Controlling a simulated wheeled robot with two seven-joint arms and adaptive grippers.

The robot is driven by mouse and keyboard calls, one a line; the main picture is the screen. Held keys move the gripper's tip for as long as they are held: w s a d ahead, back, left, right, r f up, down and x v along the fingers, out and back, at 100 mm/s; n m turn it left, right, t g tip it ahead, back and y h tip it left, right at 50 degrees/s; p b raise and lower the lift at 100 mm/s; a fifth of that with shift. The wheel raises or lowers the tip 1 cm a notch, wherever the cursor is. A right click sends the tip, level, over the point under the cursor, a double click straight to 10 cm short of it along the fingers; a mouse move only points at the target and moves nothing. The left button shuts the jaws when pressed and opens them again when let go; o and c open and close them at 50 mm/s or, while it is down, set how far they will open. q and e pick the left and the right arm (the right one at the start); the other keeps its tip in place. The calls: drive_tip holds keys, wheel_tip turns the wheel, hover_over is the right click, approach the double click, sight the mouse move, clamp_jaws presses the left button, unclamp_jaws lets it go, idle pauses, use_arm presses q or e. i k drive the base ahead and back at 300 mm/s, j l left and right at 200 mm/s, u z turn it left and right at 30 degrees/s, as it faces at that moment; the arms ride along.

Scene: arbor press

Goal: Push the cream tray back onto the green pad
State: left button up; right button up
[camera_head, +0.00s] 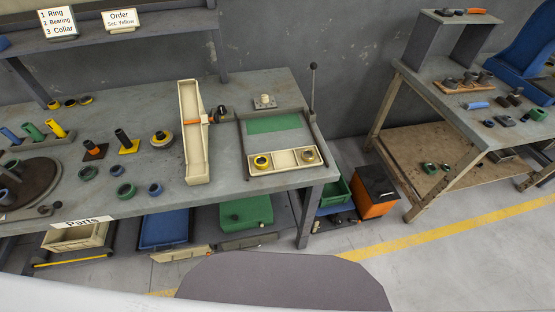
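The cream tray (286,160) lies near the front edge of the workbench, at its right end. It has three compartments side by side. The left one holds a yellow-and-dark ring part (262,162), the middle one looks empty, and the right one holds a tan-and-dark round part (308,156). The green pad (273,124) is a flat rectangle just behind the tray, with nothing on it. A grey strip of surface shows between pad and tray. Neither of my grippers is in view.
A long cream trough (193,145) stands left of the pad. A dark upright lever (313,90) with a ball top rises at the pad's back right. A small cream block (264,101) sits behind the pad. Several rings and pegs occupy the bench's left half.

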sight(286, 161)
drive_tip(key=j+z, duration=0.4)
drive_tip(key=k+j+z, duration=0.15)
drive_tip(key=j+z, duration=0.25)
drive_tip(key=k+j+z, duration=0.2)
drive_tip(key=j+z, duration=0.25)
drive_tip(key=l, duration=0.1)
